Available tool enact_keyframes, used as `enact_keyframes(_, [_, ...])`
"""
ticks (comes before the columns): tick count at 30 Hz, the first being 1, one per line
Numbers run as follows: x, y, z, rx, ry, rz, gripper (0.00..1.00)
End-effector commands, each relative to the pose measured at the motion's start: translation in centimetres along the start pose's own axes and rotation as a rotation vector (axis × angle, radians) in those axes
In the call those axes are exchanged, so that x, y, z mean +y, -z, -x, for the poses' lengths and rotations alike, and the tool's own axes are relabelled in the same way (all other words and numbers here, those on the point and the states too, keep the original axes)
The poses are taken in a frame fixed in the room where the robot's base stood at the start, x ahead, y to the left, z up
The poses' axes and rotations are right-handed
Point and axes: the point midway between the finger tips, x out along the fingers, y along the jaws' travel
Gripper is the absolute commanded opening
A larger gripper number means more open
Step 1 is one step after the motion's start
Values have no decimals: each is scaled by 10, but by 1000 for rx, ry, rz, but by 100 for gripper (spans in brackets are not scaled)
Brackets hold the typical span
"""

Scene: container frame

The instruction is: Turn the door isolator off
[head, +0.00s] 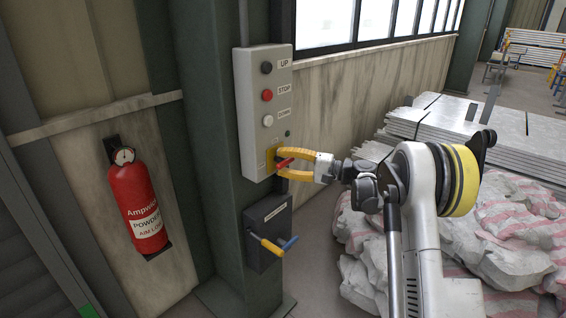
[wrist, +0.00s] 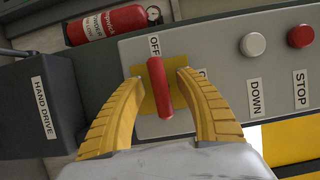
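The door isolator is a red handle (head: 285,162) on a yellow plate (head: 271,158), low on the grey control box (head: 262,130). In the wrist view the red handle (wrist: 160,90) stands in the middle, with the yellow plate (wrist: 148,103) behind it. A label reading OFF (wrist: 155,46) sits beyond its top end; another label is partly hidden by the right finger. My gripper (head: 278,163) is at the box with its yellow fingers on both sides of the handle. In the wrist view my gripper (wrist: 160,76) is open, with gaps between fingers and handle.
UP (head: 266,68), STOP (head: 267,95) and DOWN (head: 267,120) buttons are above the isolator. The dark hand drive box (head: 262,258) with yellow and blue handles is just below. A fire extinguisher (head: 136,200) hangs left; wrapped sacks (head: 490,240) lie right.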

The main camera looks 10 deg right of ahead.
Motion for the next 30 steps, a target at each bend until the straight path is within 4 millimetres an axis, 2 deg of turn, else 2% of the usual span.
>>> enact_keyframes(7, [-1, 1, 1, 3, 1, 0, 41])
enact_keyframes(11, [-1, 2, 11, 4, 2, 0, 41])
enact_keyframes(24, [0, 1, 102, 5, 1, 0, 41])
enact_keyframes(30, [0, 0, 119, 3, 1, 0, 41])
